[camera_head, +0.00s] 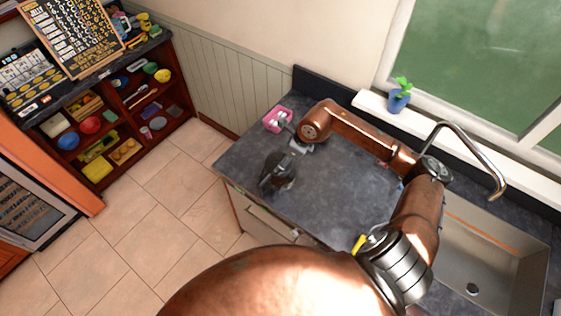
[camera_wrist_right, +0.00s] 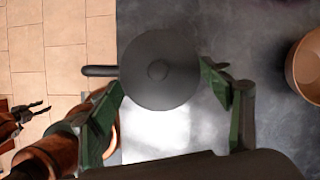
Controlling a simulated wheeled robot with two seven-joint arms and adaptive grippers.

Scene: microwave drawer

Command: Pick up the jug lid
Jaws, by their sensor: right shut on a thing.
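The jug lid (camera_wrist_right: 160,45) is a dark grey round disc with a small raised knob in the middle, seen from above in the right wrist view. A dark handle (camera_wrist_right: 99,71) sticks out to its left. The lid covers whatever is below it, so I cannot tell whether it is still on the jug. My right gripper (camera_wrist_right: 165,84) is shut on the lid, with a green-dark finger at either side. In the head view the dark jug (camera_head: 274,178) is near the counter's left edge, below my right wrist. My left gripper (camera_wrist_right: 36,110) shows small at the wrist view's left edge.
The dark counter (camera_head: 335,195) has free room right of the jug. A pink container (camera_head: 277,119) stands near its back corner. A brown bowl (camera_wrist_right: 306,70) is at the wrist view's right edge. A sink (camera_head: 485,250) and tap (camera_head: 470,145) lie to the right.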

